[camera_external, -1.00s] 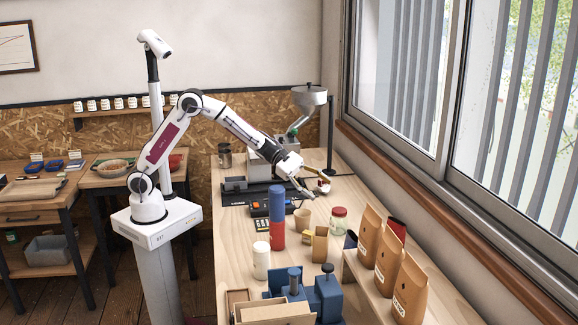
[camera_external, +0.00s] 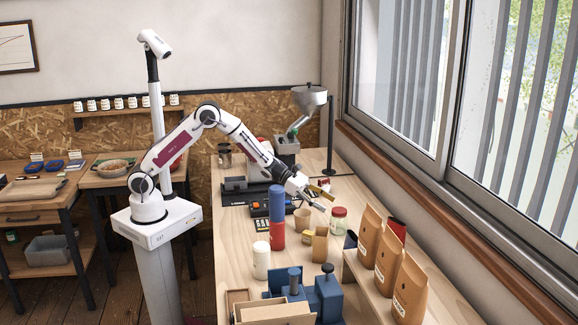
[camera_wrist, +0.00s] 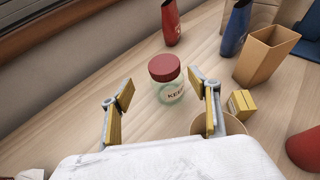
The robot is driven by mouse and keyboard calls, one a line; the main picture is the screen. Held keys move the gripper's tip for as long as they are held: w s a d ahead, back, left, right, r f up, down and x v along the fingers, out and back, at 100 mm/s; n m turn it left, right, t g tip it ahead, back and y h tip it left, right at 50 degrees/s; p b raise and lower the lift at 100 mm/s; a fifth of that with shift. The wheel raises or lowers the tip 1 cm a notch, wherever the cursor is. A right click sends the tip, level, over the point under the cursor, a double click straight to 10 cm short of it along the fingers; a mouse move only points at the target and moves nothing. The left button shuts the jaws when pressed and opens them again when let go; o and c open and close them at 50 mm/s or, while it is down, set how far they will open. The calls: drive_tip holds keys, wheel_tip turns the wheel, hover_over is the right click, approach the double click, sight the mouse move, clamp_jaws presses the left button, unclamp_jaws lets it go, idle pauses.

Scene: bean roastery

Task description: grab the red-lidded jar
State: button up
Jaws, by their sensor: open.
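The red-lidded jar (camera_external: 338,221) is clear glass and stands upright on the bench, right of centre in the external view. My gripper (camera_external: 322,198) is open and empty, above the bench and just up-left of the jar. In the wrist view my gripper's yellow-padded fingers (camera_wrist: 166,97) are spread, with the jar showing beyond the gap between their tips. The fingers appear apart from the jar.
A tan cup (camera_external: 302,218) and an open tan box (camera_external: 320,246) stand close to the jar. A blue-and-red cylinder (camera_external: 277,215) stands to the left. Brown bags (camera_external: 387,258) stand on a riser to the right. A small yellow box (camera_wrist: 241,103) is beside the right finger.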

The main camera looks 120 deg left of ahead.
sight(336, 209)
drive_tip(key=shift+x, duration=1.15)
drive_tip(key=shift+d, duration=0.1)
drive_tip(key=shift+d+x, duration=0.2)
drive_tip(key=shift+x, duration=0.7)
drive_tip(key=shift+d+x, duration=0.15)
drive_tip(key=shift+x, duration=1.65)
drive_tip(key=shift+s+f, duration=0.1)
drive_tip(key=c, duration=1.3)
